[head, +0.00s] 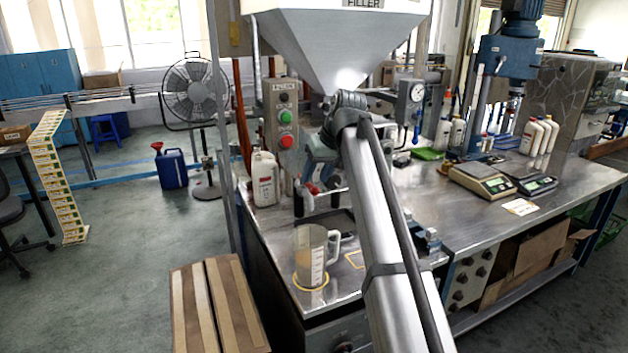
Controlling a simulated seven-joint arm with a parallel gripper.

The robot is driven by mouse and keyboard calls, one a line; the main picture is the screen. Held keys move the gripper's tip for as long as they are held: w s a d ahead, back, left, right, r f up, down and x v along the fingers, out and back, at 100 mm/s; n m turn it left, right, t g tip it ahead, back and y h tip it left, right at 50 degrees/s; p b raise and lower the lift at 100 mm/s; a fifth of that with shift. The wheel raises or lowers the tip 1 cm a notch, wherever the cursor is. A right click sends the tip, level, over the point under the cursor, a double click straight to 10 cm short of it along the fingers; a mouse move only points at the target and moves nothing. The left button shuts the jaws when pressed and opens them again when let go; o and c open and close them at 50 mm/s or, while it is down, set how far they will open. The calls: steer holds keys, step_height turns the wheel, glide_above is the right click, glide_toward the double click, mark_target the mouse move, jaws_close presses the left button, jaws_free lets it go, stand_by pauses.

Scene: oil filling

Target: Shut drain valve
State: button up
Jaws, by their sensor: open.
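The steel filler hopper (335,45) narrows to its outlet just behind my arm's wrist. The drain valve cannot be clearly made out; the area under the outlet is mostly hidden by my arm. My gripper (322,178) is below the outlet, partly hidden by my own arm, and open. A small red part (312,188) shows close to it, but I cannot tell whether it belongs to the valve or a bottle. A clear measuring jug (311,258) with pale contents stands upright on a yellow ring at the bench's front left, below and apart from my gripper.
A control box (283,115) with green and red buttons stands left of my gripper. A white jug (265,178) and a dark bottle (298,200) are close by on the steel bench (405,215). Scales (482,180) sit at right. A cardboard box (218,305) is at front left.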

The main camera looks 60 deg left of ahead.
steer(key=shift+x, duration=1.25)
steer(key=shift+c, duration=0.4)
jaws_close()
